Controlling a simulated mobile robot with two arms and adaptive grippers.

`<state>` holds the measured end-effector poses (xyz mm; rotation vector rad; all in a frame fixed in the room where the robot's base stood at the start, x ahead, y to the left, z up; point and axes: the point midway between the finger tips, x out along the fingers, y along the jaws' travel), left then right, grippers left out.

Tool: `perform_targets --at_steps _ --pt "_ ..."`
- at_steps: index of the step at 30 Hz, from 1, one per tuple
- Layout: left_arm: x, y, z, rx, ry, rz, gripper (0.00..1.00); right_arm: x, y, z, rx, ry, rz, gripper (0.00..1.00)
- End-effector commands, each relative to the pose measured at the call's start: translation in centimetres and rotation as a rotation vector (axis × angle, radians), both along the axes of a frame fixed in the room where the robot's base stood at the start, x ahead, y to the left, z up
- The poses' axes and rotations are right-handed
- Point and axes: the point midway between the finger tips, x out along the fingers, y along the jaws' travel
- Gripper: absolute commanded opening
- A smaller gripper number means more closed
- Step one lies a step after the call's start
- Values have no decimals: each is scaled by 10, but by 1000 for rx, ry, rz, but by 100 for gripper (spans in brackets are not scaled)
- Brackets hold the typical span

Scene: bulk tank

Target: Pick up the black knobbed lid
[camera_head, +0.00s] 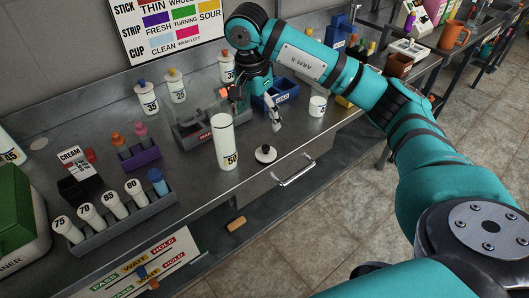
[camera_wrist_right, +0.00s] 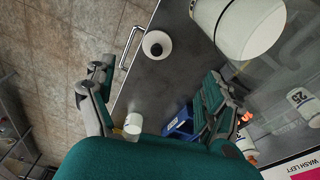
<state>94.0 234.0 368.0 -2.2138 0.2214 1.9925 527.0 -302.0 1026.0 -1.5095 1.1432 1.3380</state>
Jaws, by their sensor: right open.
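The black knobbed lid (camera_head: 265,154) is a small white disc with a black knob, lying flat near the front edge of the steel counter. It also shows in the right wrist view (camera_wrist_right: 157,45), apart from both fingers. My right gripper (camera_head: 256,108) is open and empty above the counter, behind the lid in the head view. Its fingers (camera_wrist_right: 158,78) are spread wide in the right wrist view. The tall white container marked 50 (camera_head: 224,145) stands left of the lid. My left gripper is not in view.
A grey tray (camera_head: 186,137) and a blue bin (camera_head: 286,93) are near the gripper. A small white cup (camera_head: 317,106) stands to the right. A metal handle (camera_head: 296,171) juts from the counter front. A rack of numbered bottles (camera_head: 105,238) is at the left.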

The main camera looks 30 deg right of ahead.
Motion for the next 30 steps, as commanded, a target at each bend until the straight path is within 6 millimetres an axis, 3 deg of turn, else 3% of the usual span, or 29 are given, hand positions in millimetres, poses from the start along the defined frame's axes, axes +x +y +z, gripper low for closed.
perform_targets --at_steps 5,10,19,27,30 --pt "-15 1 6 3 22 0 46 0 -6 -39 -2 6 -2 86" --pt "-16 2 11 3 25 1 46 1 -10 -70 -1 4 -1 86" --pt "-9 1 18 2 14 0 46 1 -14 -93 -1 3 -1 86" --pt "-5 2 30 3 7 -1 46 0 -22 -130 -1 2 -1 86" --pt "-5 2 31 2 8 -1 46 1 -22 -135 0 -1 1 86"
